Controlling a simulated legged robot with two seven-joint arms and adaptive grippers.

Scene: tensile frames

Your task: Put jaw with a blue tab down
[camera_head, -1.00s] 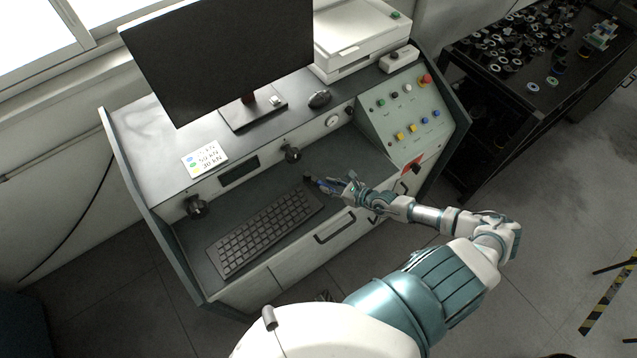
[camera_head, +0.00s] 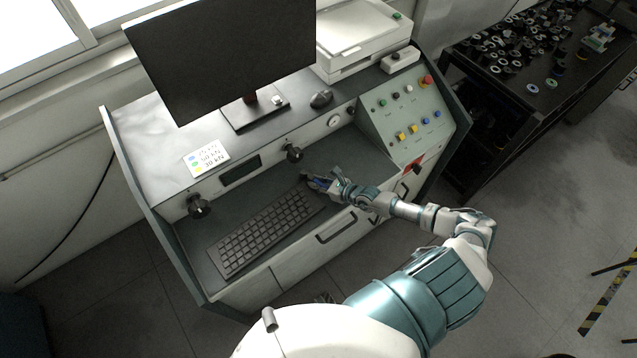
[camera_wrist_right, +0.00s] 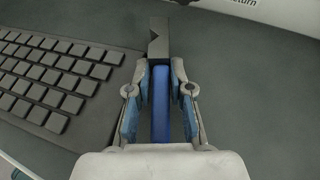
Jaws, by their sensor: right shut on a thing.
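The jaw (camera_wrist_right: 159,42) is a dark grey block with a blue tab (camera_wrist_right: 161,118). In the right wrist view the tab lies between the two fingers of my right gripper (camera_wrist_right: 161,85), which is shut on it. The dark end of the jaw sticks out ahead of the fingertips, over the dark desk surface. In the head view my right gripper (camera_head: 322,183) is low over the desk, just beyond the right end of the keyboard. I cannot tell whether the jaw touches the desk. My left gripper is not in view.
The keyboard (camera_head: 264,232) lies just left of the gripper. A monitor (camera_head: 222,55), a mouse (camera_head: 321,99) and a printer (camera_head: 362,38) stand on the upper shelf. A button panel (camera_head: 408,115) rises at the right. Bare desk (camera_head: 358,158) is free right of the gripper.

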